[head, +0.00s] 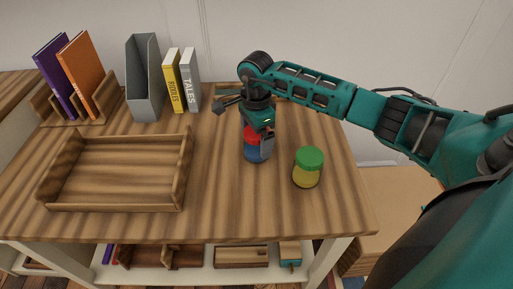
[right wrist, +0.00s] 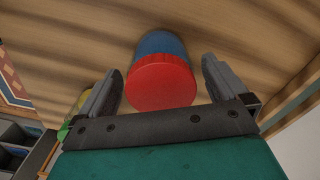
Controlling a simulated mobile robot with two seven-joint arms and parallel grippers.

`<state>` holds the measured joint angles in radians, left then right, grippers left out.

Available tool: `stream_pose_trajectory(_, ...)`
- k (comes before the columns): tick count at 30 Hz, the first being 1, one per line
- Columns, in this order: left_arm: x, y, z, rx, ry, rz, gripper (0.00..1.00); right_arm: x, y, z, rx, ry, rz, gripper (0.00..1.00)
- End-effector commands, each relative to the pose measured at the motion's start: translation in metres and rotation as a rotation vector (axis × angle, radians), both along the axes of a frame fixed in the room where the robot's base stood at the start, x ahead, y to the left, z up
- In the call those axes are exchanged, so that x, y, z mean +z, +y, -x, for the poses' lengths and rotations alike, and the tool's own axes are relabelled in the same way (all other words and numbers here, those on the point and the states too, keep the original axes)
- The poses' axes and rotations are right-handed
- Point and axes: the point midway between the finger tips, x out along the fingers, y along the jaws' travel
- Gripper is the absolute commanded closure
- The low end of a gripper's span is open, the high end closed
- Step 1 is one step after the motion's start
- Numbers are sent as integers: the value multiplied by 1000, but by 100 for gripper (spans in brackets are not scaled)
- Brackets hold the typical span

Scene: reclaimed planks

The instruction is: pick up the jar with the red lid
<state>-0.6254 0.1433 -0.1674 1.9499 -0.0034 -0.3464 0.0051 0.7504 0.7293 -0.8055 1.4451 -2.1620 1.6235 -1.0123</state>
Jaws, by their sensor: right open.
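The jar with the red lid (head: 255,153) has a blue body and stands upright on the wooden table, partly hidden by my right gripper in the head view. In the right wrist view the red lid (right wrist: 160,83) faces the camera between the fingers. My right gripper (head: 258,136) is open at the jar's top, coming from above. In the right wrist view its two fingers (right wrist: 162,82) stand on either side of the lid, with gaps visible on both sides. My left gripper is not in view.
A jar with a green lid and yellow contents (head: 306,172) stands to the right, near the red-lidded jar. An empty wooden tray (head: 115,206) lies at the left. A grey file holder (head: 144,82), books (head: 188,82) and a book rack (head: 62,108) stand along the back.

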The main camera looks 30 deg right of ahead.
Motion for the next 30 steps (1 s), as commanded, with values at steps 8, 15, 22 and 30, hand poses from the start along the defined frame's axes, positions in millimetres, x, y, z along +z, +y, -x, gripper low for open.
stream_pose_trajectory(8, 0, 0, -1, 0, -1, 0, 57, -1, 0, 0, 0, 0, 0, 6)
stream_pose_trajectory(15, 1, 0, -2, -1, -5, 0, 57, 0, 0, 0, 0, 0, 0, 29)
stream_pose_trajectory(22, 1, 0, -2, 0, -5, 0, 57, 0, 0, 0, 0, 0, 0, 51)
stream_pose_trajectory(30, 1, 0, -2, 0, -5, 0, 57, 0, 0, 0, 0, -1, 0, 62)
